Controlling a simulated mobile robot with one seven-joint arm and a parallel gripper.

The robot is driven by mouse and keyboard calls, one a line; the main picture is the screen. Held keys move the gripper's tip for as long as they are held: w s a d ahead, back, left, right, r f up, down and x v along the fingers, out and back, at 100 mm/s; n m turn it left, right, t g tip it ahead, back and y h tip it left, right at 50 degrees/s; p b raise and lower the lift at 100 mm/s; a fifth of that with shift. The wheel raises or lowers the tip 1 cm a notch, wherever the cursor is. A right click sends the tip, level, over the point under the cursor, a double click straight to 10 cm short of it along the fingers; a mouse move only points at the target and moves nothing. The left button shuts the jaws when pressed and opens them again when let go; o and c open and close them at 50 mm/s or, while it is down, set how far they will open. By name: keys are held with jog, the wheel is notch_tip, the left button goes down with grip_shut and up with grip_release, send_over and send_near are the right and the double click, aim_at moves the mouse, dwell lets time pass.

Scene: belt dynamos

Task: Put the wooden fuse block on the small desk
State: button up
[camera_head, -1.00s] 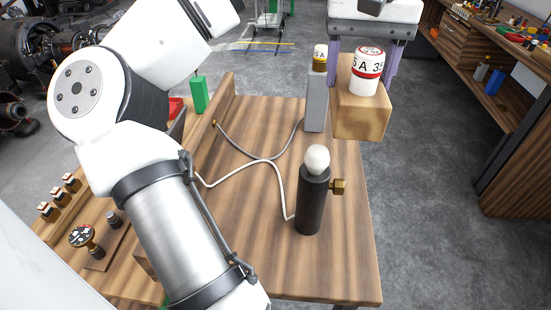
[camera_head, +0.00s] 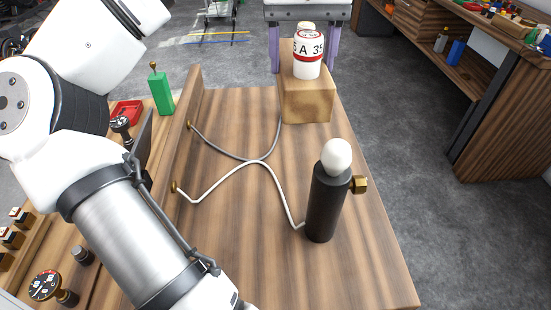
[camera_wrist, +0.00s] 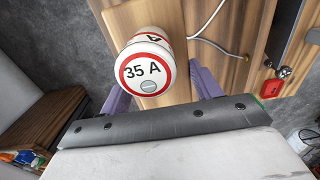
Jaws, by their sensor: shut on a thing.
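The wooden fuse block (camera_head: 306,103) is a light wood cube with a white, red-ringed fuse (camera_head: 307,58) on top. The fuse's "35 A" face also shows in the wrist view (camera_wrist: 146,68). My gripper (camera_head: 306,66) has purple fingers on either side of the block and is shut on it. The block is upright over the far end of a wooden desk (camera_head: 235,215), probably the small desk. I cannot tell whether its underside touches the desk. A black cylinder (camera_head: 326,205) with a white knob and brass side fitting stands on the desk's near right.
Two curved cables (camera_head: 262,160) cross the desk's middle. A raised wooden ledge (camera_head: 186,125) bounds it on the left, with a green box (camera_head: 160,92) and red tray (camera_head: 127,112) beyond. A workbench (camera_head: 510,110) stands right across clear floor.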

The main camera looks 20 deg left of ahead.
notch_tip(320, 180, down, 20)
jog(key=shift+r, duration=0.15)
dwell(0.4)
jog(key=shift+b, duration=0.3)
jog(key=o, duration=1.4)
jog(key=shift+o, duration=0.2)
notch_tip(320, 180, up, 12)
jog(key=shift+s, duration=0.1)
